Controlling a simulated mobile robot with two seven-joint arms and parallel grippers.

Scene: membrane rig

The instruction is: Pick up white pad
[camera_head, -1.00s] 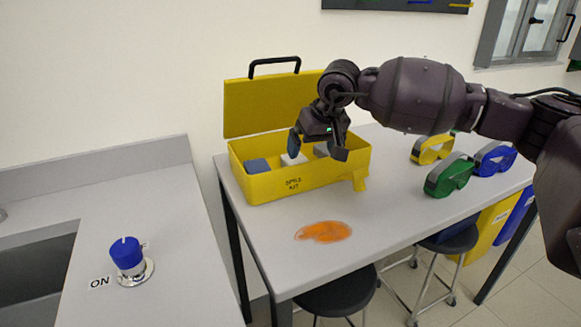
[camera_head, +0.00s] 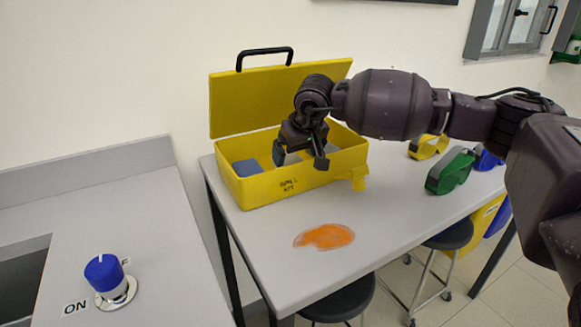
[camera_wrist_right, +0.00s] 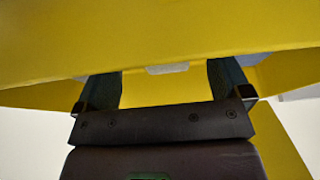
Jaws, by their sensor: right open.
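The white pad (camera_head: 292,158) is in the open yellow spill kit box (camera_head: 300,187), mostly hidden by my right gripper. Its pale edge also shows in the right wrist view (camera_wrist_right: 167,68), between the fingers. My right gripper (camera_head: 300,159) is open and points down into the box, with one finger on each side of the pad. I cannot tell whether the fingers touch it. A blue-grey pad (camera_head: 248,167) lies in the box to the left. My left gripper is not in view.
The box's raised lid (camera_head: 235,105) stands behind my gripper. An orange spill (camera_head: 325,236) lies on the table in front. A blue-knobbed valve (camera_head: 104,273) stands on the left counter.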

